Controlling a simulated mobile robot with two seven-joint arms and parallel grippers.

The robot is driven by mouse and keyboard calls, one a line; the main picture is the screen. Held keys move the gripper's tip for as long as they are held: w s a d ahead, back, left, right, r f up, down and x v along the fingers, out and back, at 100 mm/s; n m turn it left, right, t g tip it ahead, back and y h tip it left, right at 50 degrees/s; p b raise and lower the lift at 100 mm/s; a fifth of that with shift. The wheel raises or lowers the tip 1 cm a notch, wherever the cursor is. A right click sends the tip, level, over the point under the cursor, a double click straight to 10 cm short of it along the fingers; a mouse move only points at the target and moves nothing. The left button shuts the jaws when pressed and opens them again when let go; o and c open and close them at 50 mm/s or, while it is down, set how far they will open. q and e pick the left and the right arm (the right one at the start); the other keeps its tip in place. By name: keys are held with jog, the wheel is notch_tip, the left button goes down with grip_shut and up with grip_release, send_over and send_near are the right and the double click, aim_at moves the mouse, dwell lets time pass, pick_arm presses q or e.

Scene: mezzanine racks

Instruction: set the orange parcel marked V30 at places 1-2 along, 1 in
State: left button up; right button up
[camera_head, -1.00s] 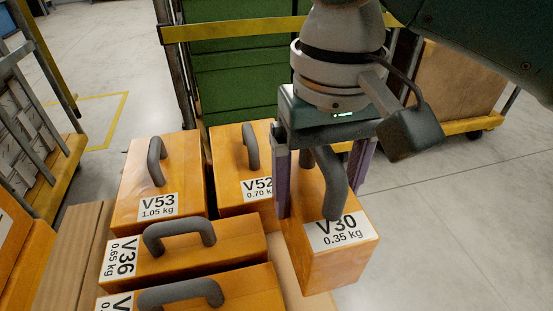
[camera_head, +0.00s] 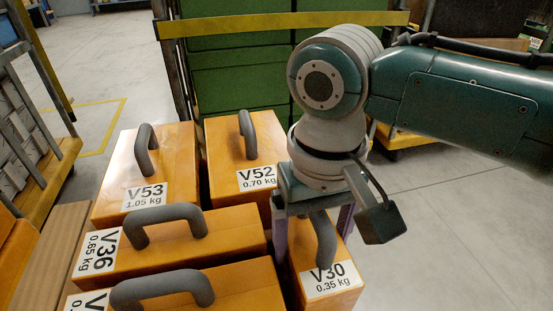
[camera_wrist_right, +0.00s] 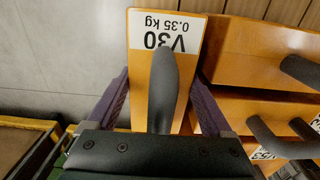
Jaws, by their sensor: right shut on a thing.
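The orange parcel marked V30 (camera_head: 331,290) has a grey handle and a white label reading 0.35 kg. My right gripper (camera_head: 315,222) is shut on it from above, with purple fingers on both sides. The parcel is right of the V52 and V36 parcels, close beside them. In the right wrist view the V30 parcel (camera_wrist_right: 150,75) sits between the fingers (camera_wrist_right: 155,105), its handle under the palm. Whether its bottom rests on anything is hidden. My left gripper is not seen.
Orange parcels V53 (camera_head: 165,165), V52 (camera_head: 257,145) and V36 (camera_head: 190,250) stand close together at left, with another (camera_head: 230,285) in front. A green rack (camera_head: 240,75) with a yellow bar (camera_head: 290,20) is behind. Grey floor (camera_head: 450,230) is clear at right.

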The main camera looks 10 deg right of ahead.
jog(key=shift+f, duration=0.1)
jog(key=o, duration=1.6)
jog(key=shift+c, duration=0.2)
notch_tip(320, 180, up, 12)
jog(key=p, duration=0.6)
